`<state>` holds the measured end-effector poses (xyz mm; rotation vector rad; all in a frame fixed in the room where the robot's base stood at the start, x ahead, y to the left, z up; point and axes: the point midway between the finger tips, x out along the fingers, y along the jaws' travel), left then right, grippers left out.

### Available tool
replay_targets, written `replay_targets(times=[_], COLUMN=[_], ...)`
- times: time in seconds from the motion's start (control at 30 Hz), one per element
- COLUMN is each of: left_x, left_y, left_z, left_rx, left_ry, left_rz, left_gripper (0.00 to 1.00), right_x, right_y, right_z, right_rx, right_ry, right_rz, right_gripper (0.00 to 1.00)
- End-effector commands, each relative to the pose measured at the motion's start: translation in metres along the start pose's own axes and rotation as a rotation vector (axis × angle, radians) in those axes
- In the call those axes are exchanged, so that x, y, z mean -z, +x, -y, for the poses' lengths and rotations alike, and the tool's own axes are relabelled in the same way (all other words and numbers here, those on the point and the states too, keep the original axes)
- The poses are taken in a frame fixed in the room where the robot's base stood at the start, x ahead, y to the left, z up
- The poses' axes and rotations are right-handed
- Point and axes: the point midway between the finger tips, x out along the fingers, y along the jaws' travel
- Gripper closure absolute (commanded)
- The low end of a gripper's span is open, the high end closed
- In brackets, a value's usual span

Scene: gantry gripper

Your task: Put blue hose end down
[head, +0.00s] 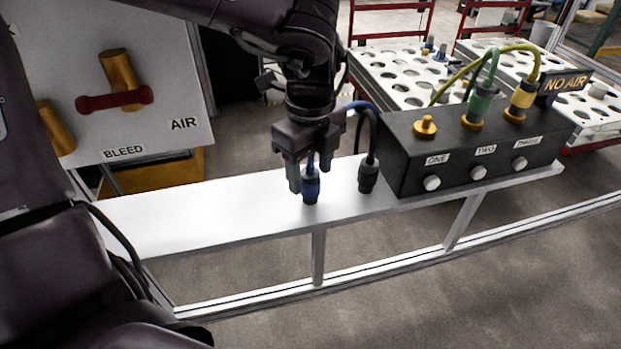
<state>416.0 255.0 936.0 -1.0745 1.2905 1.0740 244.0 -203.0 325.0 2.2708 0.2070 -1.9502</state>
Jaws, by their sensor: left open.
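The blue hose end (311,187) stands upright on the white shelf (215,211), left of the black box. My left gripper (304,178) points down over it, with its open fingers around or beside its top. The fingers hide part of the hose end, and I cannot tell whether they touch it. A blue hose (361,105) shows behind my gripper and runs toward the box. My right gripper is not in view.
A black hose end (368,176) stands close to the right. A panel (137,75) with a red-handled valve is at left. The shelf's left part is clear.

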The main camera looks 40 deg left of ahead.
Motion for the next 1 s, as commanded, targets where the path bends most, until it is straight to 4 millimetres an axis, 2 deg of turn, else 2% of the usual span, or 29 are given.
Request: replay_targets(times=[0.03,0.2,0.4,0.6,1.0], left_x=[0.000,0.000,0.000,0.000,0.000], left_y=[-0.015,-0.052,-0.079,-0.087,-0.086], left_z=[0.001,0.001,0.001,0.000,0.000], left_rx=[0.005,0.004,0.001,-0.001,-0.001], left_ry=[0.000,0.000,0.001,0.000,0.001], left_rz=[0.001,0.001,0.000,0.000,0.000], left_gripper=[0.46,0.46,0.46,0.46,0.46], right_x=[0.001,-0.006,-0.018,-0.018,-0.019], right_y=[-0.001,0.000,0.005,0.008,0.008], right_z=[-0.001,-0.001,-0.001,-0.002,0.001], right_rx=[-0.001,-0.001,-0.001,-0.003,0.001], right_ry=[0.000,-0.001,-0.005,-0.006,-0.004], right_rz=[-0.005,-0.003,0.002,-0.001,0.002], right_gripper=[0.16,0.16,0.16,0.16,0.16])
